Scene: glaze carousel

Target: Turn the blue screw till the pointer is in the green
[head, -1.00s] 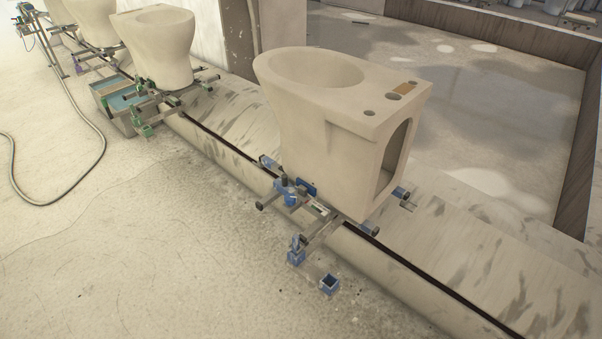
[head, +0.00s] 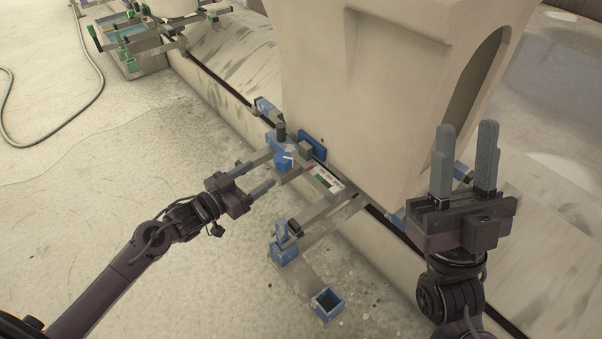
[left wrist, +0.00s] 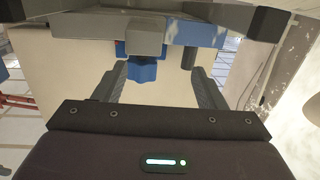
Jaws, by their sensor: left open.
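A blue screw-like part (head: 284,153) with a dark top sits on the metal fixture's side, beside the large pale ceramic piece. A small scale plate (head: 325,180) with white, green and red marks lies on the bar to its right. The pointer's position on it is too small to tell. My left gripper (head: 271,168) is open, its fingertips close to the blue part. In the left wrist view a blue knob (left wrist: 142,72) shows beyond and between the open fingers; contact cannot be told. My right gripper (head: 466,130) is open and empty, fingers up, in front of the ceramic piece.
The ceramic piece (head: 390,100) stands on the fixture over a slotted rail. A second blue clamp (head: 285,250) and an open blue box (head: 327,304) are at the fixture's near end. A green fixture (head: 130,35) is at upper left.

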